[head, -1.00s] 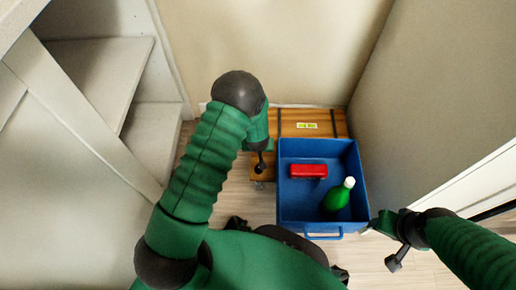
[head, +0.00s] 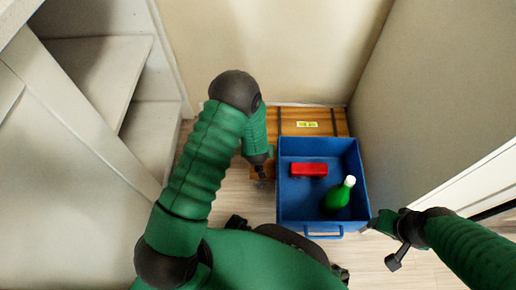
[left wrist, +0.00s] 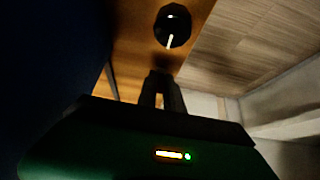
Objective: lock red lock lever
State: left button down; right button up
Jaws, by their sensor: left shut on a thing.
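No red lock lever can be made out in either view. A wooden cart or crate (head: 290,122) with dark bands stands against the back wall, under and behind a blue bin (head: 281,200). My left gripper (head: 262,174) points down at the left edge of the wood, beside the bin. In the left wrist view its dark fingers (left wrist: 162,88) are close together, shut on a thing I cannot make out. A dark round part with a pale stripe (left wrist: 172,27) shows beyond them against the wood. My right gripper (head: 384,240) is right of the bin's front corner; its opening is unclear.
The blue bin holds a red block (head: 309,170) and a green bottle (head: 339,194) with a white cap. Bare floor (head: 232,190) lies left of the bin.

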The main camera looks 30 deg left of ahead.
pick_arm(q)
jog(key=c, duration=1.5)
grip_release()
jog(key=p+v, duration=1)
jog(key=v, duration=0.6)
jog(key=shift+s+d+r, duration=0.15)
jog(key=shift+s+r, duration=0.1)
jog(key=shift+r, duration=0.05)
